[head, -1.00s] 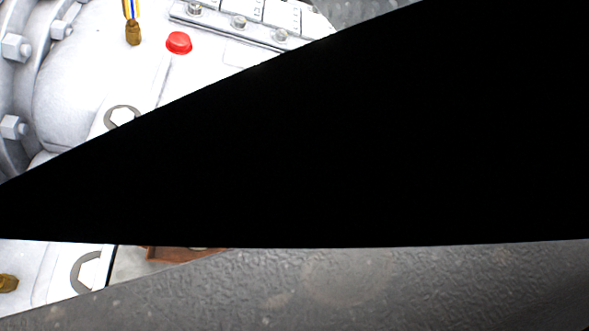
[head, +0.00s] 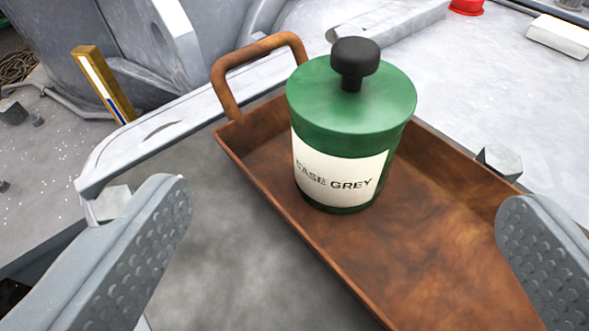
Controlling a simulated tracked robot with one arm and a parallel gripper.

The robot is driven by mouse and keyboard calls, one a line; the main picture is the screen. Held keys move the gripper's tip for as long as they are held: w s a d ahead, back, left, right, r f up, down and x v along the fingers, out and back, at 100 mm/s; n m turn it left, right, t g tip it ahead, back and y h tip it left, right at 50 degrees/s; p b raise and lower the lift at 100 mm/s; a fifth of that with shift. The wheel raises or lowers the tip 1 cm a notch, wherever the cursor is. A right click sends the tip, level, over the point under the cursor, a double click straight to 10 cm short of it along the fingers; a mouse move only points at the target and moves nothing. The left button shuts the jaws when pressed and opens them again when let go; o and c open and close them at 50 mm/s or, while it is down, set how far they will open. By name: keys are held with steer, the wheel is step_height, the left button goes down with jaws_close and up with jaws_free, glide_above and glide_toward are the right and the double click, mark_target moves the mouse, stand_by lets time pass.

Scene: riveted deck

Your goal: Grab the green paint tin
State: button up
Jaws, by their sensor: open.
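The green paint tin (head: 352,105) stands upright in a rusty brown tray (head: 290,232), near the tray's handled end. It has a green lid with a black knob (head: 354,62) and a pale label with dark lettering, partly readable as "GREY". My gripper (head: 345,225) is open, with one grey studded finger at the lower left and the other at the lower right. The tin is beyond the fingertips, between them in the picture, and nothing is held. The tray's near right part is cut off by the frame and the right finger.
The tray's looped handle (head: 258,62) rises to the left of the tin. A brass-coloured post (head: 103,84) stands at the left. A red cap (head: 466,6) and a white block (head: 558,37) lie at the upper right. A hex bolt (head: 498,160) is beside the tray's right edge.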

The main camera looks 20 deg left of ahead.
mark_target(339, 129)
steer(key=b+x, duration=0.1)
steer(key=x, duration=0.6)
steer(key=shift+w+f, duration=0.15)
steer(key=shift+w, duration=0.1)
steer(key=shift+d+f+b+x, duration=0.15)
steer(key=shift+b+x, duration=0.15)
steer(key=shift+x, duration=0.6)
steer(key=shift+d+f+b+x, duration=0.1)
steer(key=shift+b+x, duration=0.2)
steer(key=shift+x, duration=0.55)
steer(key=shift+d+f+b+x, duration=0.15)
steer(key=shift+b+x, duration=0.15)
steer(key=shift+x, duration=0.6)
steer(key=shift+s+r, duration=0.1)
steer(key=c, duration=1.5)
